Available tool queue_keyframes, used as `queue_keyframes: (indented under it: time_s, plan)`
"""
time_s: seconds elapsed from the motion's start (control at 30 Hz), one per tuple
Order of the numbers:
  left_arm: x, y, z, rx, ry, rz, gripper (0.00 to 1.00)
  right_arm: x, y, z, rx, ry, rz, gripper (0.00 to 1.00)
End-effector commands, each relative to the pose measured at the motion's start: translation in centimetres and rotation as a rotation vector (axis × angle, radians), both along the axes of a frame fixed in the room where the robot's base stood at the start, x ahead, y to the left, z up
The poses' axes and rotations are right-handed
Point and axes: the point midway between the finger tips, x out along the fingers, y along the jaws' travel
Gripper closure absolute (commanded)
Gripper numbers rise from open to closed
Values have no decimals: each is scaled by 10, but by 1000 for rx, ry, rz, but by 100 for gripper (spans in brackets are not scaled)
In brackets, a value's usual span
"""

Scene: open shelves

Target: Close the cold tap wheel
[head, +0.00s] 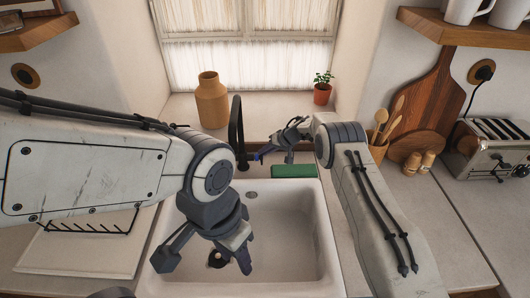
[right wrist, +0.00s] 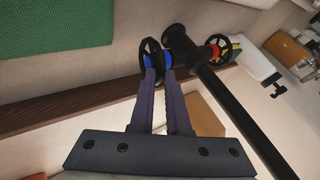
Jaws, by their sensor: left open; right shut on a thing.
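The cold tap wheel (right wrist: 148,57), a black spoked ring with a blue hub, shows in the right wrist view beside the black tap pipe (right wrist: 215,85). My right gripper (right wrist: 160,76) has its two dark fingers closed at the wheel, around its blue hub area. In the head view my right gripper (head: 263,154) is at the back edge of the sink, right of the black tap (head: 237,130); the cold wheel is hidden there. My left gripper (head: 238,260) hangs open and empty over the sink.
The white sink (head: 295,235) is below both arms. A green sponge (head: 294,171) lies on its back rim. A clay vase (head: 211,100) and potted plant (head: 322,90) stand on the sill. A utensil pot (head: 378,148) and toaster (head: 488,150) are at the right.

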Motion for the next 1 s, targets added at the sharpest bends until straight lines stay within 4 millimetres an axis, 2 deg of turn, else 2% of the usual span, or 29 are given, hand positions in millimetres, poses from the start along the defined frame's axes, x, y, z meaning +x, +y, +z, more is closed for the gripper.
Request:
queue_keyframes:
  time_s: [0.23,0.27,0.3,0.33,0.77,1.0]
  plan:
    - [0,0,0,0,0,0,57,3,0,3,1,-10,-5,100]
    - [0,0,0,0,0,0,57,3,0,3,1,-10,-5,78]
    - [0,0,0,0,0,0,57,3,0,3,1,-10,-5,63]
    - [0,0,0,0,0,0,57,3,0,3,0,-9,-4,57]
    - [0,0,-2,0,0,0,57,-1,-5,6,1,-4,-3,57]
    - [0,0,-13,0,0,2,57,-12,-24,31,1,-7,-5,57]
